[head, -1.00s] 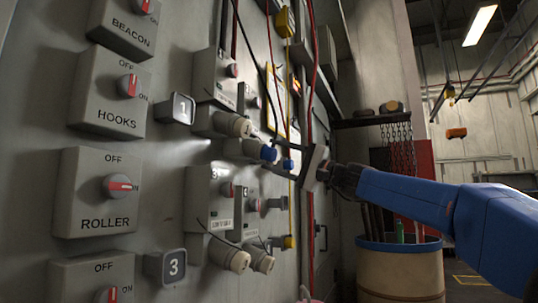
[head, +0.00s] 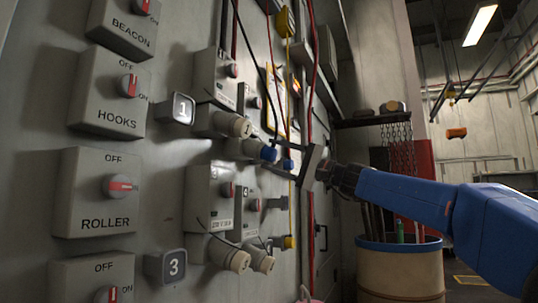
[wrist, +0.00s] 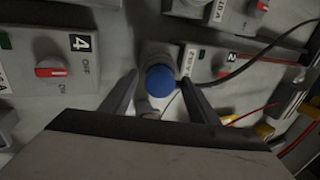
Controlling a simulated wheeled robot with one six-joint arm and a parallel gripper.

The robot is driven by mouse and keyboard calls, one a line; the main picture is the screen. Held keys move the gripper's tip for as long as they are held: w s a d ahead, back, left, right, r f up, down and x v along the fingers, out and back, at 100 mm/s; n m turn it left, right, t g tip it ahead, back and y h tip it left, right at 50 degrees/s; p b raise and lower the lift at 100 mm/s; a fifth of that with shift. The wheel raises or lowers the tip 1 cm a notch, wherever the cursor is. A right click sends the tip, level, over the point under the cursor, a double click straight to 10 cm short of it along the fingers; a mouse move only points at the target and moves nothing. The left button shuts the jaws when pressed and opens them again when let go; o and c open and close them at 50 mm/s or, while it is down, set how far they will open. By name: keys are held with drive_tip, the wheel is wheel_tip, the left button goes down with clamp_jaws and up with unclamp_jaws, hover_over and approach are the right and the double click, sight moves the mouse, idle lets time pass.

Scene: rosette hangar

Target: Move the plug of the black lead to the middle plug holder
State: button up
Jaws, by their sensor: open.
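A blue round plug (head: 268,153) sits in a grey socket under the switch boxes. In the wrist view this blue plug (wrist: 160,78) lies between my two fingers, end towards me. My gripper (head: 276,157) is open around it, with a finger on either side; I cannot tell whether they touch it. A thin black lead (wrist: 248,66) runs right from near the plug; where it joins is hidden. Further back, a grey holder (head: 278,203) with no coloured plug shows between a smaller blue plug (head: 288,164) above and a yellow plug (head: 288,242) below; it looks like the middle one.
Grey switch boxes (head: 105,192) with red knobs and several white-capped sockets (head: 233,258) stick out from the panel near my gripper. Red and yellow leads hang along the panel. A drum (head: 400,272) stands at right, below a shelf (head: 372,121) with chains.

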clamp_jaws()
drive_tip(key=shift+v, duration=3)
